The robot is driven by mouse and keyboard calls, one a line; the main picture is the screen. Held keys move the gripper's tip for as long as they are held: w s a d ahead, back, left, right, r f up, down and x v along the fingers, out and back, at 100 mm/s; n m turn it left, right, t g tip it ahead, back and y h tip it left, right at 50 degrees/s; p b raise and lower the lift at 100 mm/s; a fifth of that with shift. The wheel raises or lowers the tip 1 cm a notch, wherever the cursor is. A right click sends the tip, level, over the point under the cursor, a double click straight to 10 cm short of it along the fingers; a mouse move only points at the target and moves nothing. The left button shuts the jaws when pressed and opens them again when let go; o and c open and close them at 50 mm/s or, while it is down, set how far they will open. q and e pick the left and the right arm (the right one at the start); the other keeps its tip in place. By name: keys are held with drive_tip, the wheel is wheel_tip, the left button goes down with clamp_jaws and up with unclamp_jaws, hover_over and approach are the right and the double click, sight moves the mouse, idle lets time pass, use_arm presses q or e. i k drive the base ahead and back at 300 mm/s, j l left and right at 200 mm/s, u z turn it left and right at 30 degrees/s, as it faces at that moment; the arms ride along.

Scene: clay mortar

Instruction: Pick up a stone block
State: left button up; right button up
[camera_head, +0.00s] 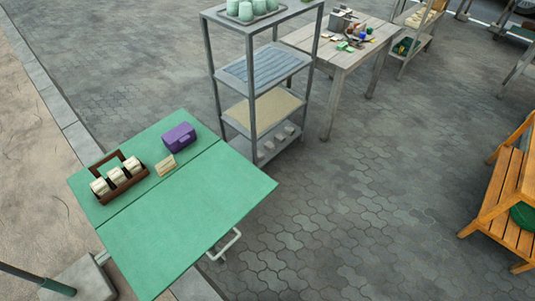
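No plainly marked stone block stands out. Small pale grey block-like pieces (279,138) sit on the lowest shelf of a grey metal rack (213,70), partly shaded and too small to make out well. A grey blocky object (338,23) also stands on the wooden table (352,58) behind the rack; I cannot tell whether it is stone. Neither of my grippers shows in the head view, so nothing is seen held.
A green folding table (180,225) stands at the left, with a purple box (179,138), a small sign (165,166) and a brown carrier (120,190) of pale rolls. A wooden bench (500,205) is at the right. Open paving (350,220) lies between.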

sight(260, 156)
drive_tip(key=i+l+z, duration=0.45)
drive_tip(key=i+z, duration=0.2)
drive_tip(key=i+l+z, duration=0.1)
drive_tip(key=i+z, duration=0.25)
